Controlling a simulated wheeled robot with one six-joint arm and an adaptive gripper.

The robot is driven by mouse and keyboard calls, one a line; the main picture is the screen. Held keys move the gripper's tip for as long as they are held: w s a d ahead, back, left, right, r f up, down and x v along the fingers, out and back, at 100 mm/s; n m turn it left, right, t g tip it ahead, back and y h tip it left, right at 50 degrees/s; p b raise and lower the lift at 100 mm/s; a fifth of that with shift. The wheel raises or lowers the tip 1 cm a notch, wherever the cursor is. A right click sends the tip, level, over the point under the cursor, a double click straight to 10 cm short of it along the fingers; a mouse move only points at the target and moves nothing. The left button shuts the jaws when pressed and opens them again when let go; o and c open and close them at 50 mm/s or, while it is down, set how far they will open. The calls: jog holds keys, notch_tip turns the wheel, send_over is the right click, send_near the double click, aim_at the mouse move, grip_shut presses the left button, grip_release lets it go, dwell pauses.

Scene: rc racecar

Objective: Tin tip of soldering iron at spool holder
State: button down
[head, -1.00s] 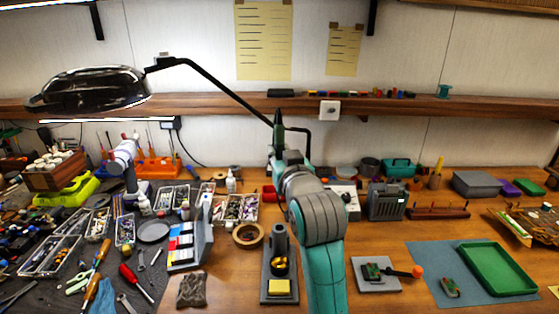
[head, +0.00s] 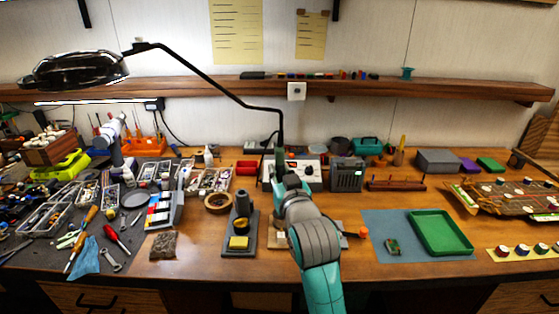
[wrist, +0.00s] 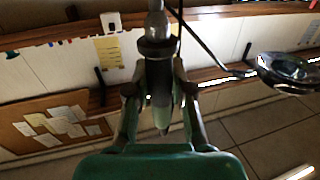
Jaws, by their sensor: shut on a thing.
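In the wrist view my gripper (wrist: 163,112) is shut around a slim grey tool (wrist: 158,45), which I take to be the soldering iron. It runs lengthwise between the fingers and a pointed end shows below them. In the head view my gripper (head: 280,172) is over the back middle of the bench, in front of the soldering station (head: 306,172). The held tool is not clear there. A stand with a brass-wool cup and yellow sponge (head: 239,243) is left of my arm. I cannot tell which thing is the spool holder; a teal spool (head: 406,73) stands on the shelf.
A black lamp (head: 75,68) reaches over the left side. A tape roll (head: 217,202) and a color-banded holder (head: 166,212) lie left of the stand. A green tray (head: 440,234) is on a blue mat (head: 378,225) at right. My arm partly hides a board holder with an orange knob (head: 362,233).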

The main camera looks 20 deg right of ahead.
jog(key=shift+s+d+f, duration=0.2)
jog(key=shift+s+f, duration=0.1)
jog(key=shift+f, duration=3.6)
dwell(2.2)
jog(key=shift+r, duration=0.1)
jog(key=shift+r, duration=2.9)
